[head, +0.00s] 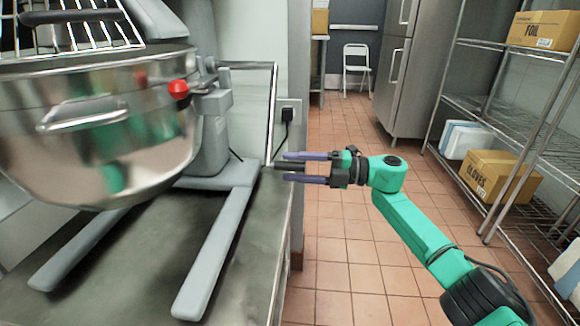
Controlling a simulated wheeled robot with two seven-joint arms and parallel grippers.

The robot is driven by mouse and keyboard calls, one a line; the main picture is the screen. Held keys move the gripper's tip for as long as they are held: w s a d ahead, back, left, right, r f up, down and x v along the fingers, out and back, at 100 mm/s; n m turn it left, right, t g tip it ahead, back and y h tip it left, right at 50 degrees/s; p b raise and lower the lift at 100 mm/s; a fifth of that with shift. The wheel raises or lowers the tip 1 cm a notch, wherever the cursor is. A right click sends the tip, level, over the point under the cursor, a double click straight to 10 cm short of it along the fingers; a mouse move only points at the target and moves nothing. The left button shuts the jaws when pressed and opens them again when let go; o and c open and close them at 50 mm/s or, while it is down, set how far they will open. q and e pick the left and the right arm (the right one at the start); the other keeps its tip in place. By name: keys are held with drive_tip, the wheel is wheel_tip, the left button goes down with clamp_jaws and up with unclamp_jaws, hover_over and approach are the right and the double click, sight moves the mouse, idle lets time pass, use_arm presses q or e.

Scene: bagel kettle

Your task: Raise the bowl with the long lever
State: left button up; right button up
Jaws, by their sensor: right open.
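The large shiny steel bowl (95,130) of a grey mixer (212,140) fills the left side, under a wire guard (75,32). It hangs above the mixer's two base legs. My left gripper is not in view.
The mixer stands on a dark metal counter (140,270). A red knob (179,89) sits at the bowl's side. A wall outlet with a black plug (287,114) is behind. Wire shelves (500,130) with boxes stand right. The tiled floor (340,250) between is clear.

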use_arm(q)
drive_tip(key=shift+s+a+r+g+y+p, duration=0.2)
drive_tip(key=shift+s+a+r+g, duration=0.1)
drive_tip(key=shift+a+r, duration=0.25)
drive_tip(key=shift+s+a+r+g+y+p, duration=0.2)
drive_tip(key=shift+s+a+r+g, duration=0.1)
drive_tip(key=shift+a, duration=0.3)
use_arm(e)
drive_tip(key=s+d, duration=0.2)
drive_tip(key=d, duration=1.1)
drive_tip(key=shift+s, duration=0.35)
